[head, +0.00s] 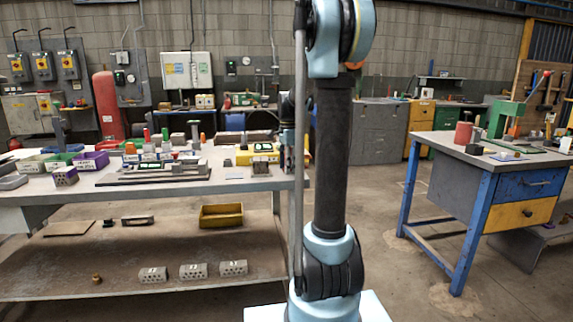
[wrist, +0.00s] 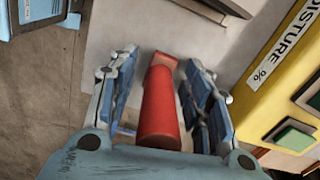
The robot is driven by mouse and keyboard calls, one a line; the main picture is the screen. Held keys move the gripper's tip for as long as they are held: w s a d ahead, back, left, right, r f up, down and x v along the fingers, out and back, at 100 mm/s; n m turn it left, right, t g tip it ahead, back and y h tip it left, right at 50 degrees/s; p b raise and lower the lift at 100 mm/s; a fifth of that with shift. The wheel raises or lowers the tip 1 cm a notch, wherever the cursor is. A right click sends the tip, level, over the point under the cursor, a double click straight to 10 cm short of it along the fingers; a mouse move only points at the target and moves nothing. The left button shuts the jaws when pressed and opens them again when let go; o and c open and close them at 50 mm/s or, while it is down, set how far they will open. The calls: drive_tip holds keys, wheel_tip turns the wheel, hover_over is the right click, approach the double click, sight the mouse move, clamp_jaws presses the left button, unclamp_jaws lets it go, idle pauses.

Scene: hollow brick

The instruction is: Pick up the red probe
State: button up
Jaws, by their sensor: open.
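The red probe (wrist: 160,105) shows in the wrist view as a red cylinder with a narrower, flattened far end. It lies between the two blue-grey fingers of my gripper (wrist: 161,68). The fingers are open, with a visible gap between each finger and the probe's far part. In the head view my arm covers the area at the workbench's right end, and I cannot make out the probe there.
A yellow moisture meter (wrist: 285,85) with green buttons is close on the right in the wrist view. In the head view the grey workbench (head: 225,186) carries several blocks and tools. A blue-legged bench (head: 480,165) stands right, with clear floor between.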

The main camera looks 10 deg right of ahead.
clamp_jaws()
drive_tip(key=shift+r, duration=0.15)
wheel_tip(320, 180, up, 10)
drive_tip(key=shift+f, duration=0.1)
idle(0.6)
drive_tip(key=c, duration=0.6)
unclamp_jaws()
drive_tip(key=c, duration=0.4)
drive_tip(key=shift+f, duration=0.1)
drive_tip(key=shift+c, duration=0.2)
